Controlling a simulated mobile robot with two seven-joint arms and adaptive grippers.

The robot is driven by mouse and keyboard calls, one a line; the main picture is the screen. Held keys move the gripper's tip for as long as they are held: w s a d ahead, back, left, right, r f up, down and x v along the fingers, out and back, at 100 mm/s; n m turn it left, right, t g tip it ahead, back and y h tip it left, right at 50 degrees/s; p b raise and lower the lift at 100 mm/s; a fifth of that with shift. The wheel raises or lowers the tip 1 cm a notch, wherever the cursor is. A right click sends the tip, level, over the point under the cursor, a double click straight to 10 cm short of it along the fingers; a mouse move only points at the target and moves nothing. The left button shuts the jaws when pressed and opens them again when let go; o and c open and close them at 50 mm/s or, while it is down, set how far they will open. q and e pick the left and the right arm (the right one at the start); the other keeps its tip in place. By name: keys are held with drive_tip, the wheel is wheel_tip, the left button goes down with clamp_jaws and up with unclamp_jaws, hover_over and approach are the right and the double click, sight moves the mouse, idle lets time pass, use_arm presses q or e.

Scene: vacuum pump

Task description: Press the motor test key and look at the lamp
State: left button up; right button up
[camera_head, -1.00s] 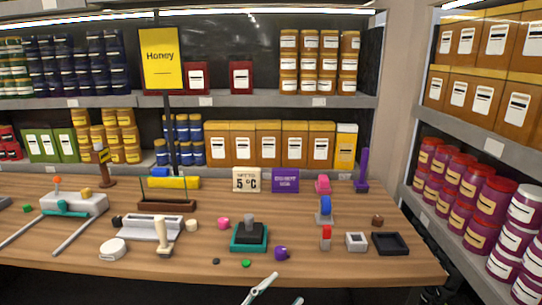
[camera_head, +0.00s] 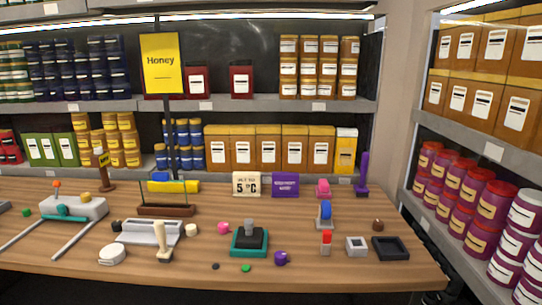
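I see no part labelled as the motor test key or its lamp, and cannot tell which parts they are. A grey box (camera_head: 88,208) with two long grey rods stands at the left of the table, with an orange knob (camera_head: 56,184), a yellow block (camera_head: 86,197) and a teal part (camera_head: 64,212) on it. A teal base (camera_head: 236,249) with a dark block and grey knob stands at the front centre. A red-topped grey block (camera_head: 326,246) stands right of it. A small green disc (camera_head: 246,268) lies at the front edge. Neither gripper is in view.
The wooden table (camera_head: 360,272) has free room at its front right. A black tray (camera_head: 391,248), a grey open box (camera_head: 356,246) and a purple piece (camera_head: 281,258) lie there. A cream upright handle (camera_head: 162,240) and a yellow Honey sign (camera_head: 161,62) rise higher. Stocked shelves stand behind.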

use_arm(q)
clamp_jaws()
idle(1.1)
